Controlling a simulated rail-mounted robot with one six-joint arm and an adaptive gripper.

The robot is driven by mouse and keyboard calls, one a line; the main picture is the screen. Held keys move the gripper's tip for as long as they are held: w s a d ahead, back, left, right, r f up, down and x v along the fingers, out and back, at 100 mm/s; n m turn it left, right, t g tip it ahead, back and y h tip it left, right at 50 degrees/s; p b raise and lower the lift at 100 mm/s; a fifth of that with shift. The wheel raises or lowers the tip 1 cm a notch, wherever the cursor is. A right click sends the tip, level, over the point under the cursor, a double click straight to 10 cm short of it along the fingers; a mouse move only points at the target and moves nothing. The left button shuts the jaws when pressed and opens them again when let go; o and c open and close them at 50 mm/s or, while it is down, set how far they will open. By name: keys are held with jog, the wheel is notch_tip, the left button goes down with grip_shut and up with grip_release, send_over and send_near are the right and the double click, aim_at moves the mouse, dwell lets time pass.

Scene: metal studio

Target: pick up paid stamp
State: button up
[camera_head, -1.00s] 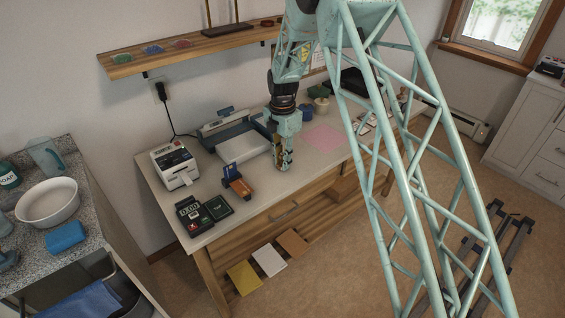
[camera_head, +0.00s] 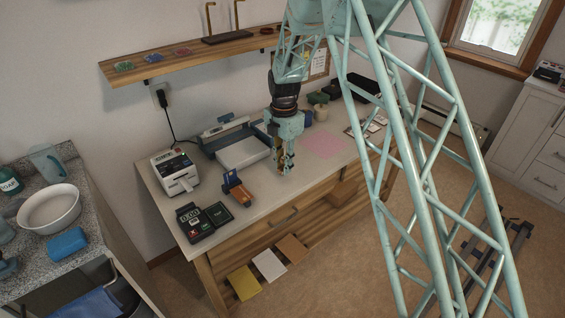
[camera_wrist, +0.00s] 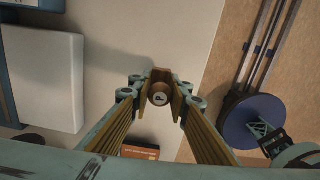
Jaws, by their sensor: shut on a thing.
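In the wrist view my gripper (camera_wrist: 160,92) is shut on a small round brown stamp (camera_wrist: 159,98), whose top carries a pale disc with a dark letter. The stamp sits between the two fingertips. In the head view the fingers hide the stamp, and I cannot tell its height above the table.
A pink mat (camera_head: 325,145) lies to the right. Bare tabletop surrounds my gripper.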

jog(key=s+d+r+p, duration=0.1)
jog(key=s+d, duration=0.1)
jog(key=s, duration=1)
jog(key=shift+s+d, duration=0.25)
jog(key=shift+d, duration=0.15)
jog(key=shift+r, duration=0.1)
jog(key=shift+d, duration=0.1)
